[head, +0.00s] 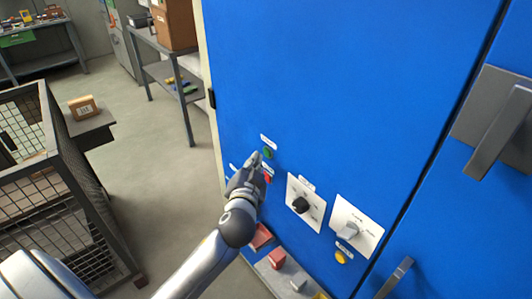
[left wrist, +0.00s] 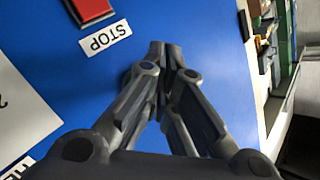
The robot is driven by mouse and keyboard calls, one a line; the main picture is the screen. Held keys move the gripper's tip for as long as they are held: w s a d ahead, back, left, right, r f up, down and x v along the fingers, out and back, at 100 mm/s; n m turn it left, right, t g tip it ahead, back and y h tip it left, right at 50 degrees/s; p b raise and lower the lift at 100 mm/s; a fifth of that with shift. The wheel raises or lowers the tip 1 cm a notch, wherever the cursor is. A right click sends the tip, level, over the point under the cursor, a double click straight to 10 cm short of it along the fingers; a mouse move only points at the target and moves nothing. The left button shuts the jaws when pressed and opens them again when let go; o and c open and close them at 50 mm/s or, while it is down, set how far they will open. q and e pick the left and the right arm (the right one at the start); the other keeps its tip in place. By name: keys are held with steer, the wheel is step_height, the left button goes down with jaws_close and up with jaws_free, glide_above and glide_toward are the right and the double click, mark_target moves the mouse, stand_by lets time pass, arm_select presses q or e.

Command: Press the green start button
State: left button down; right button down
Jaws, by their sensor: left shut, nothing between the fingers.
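The green start button (head: 267,153) is on the blue cabinet door (head: 330,90), below a small white label. The red stop button (head: 268,178) is just below it, and its STOP label (left wrist: 105,38) shows upside down in the left wrist view. My left gripper (head: 256,158) is shut and empty, its tips close to the green button at its left. I cannot tell whether they touch it. My right gripper is not in view.
Right of the buttons are a black knob (head: 300,204), a grey switch (head: 348,231) and a yellow button (head: 341,257). A ledge with red blocks (head: 277,258) juts out below. A mesh cage (head: 60,190) stands left; open floor lies between.

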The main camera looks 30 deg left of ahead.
arm_select(q)
steer(key=shift+w, duration=0.1)
steer(key=shift+w+d, duration=0.15)
steer(key=shift+w, duration=0.2)
steer(key=shift+w+d, duration=0.15)
steer(key=shift+w, duration=0.25)
stand_by(0.7)
steer(key=shift+s, duration=0.2)
steer(key=shift+s+a, duration=0.3)
steer(key=shift+s, duration=0.35)
steer(key=s, duration=0.1)
steer(key=s+a, duration=0.1)
steer(key=s, duration=0.1)
steer(key=s+a+p, duration=0.1)
steer(key=shift+s, duration=0.3)
